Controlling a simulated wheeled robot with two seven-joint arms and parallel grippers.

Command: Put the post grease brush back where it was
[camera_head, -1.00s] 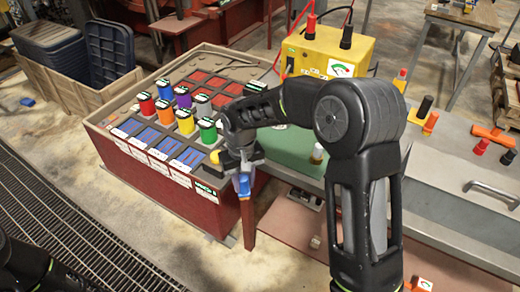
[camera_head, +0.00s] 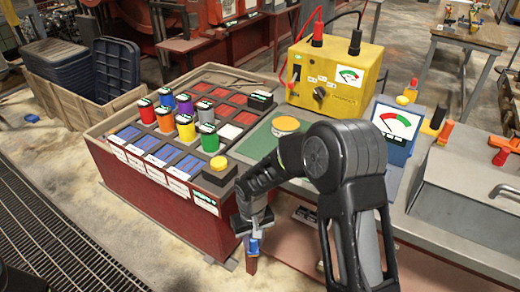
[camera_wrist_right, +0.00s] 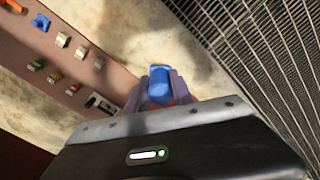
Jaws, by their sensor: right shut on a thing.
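My right gripper (camera_head: 254,238) is shut on a small blue item, which I take to be the post grease brush (camera_head: 255,246). It hangs low in front of the near right corner of the red parts bench. In the right wrist view the blue brush (camera_wrist_right: 159,84) sits between the two fingers of my right gripper (camera_wrist_right: 158,92), with a bit of orange beside it. Its lower end is not clear to see. My left gripper is out of view.
The bench's tray (camera_head: 112,125) holds several coloured cans. A yellow charger (camera_head: 335,78), a gauge box (camera_head: 397,128) and a yellow-lidded tin (camera_head: 286,125) stand behind my right arm. A low brown board (camera_wrist_right: 70,65) carries small parts. Floor grating (camera_head: 50,225) lies left.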

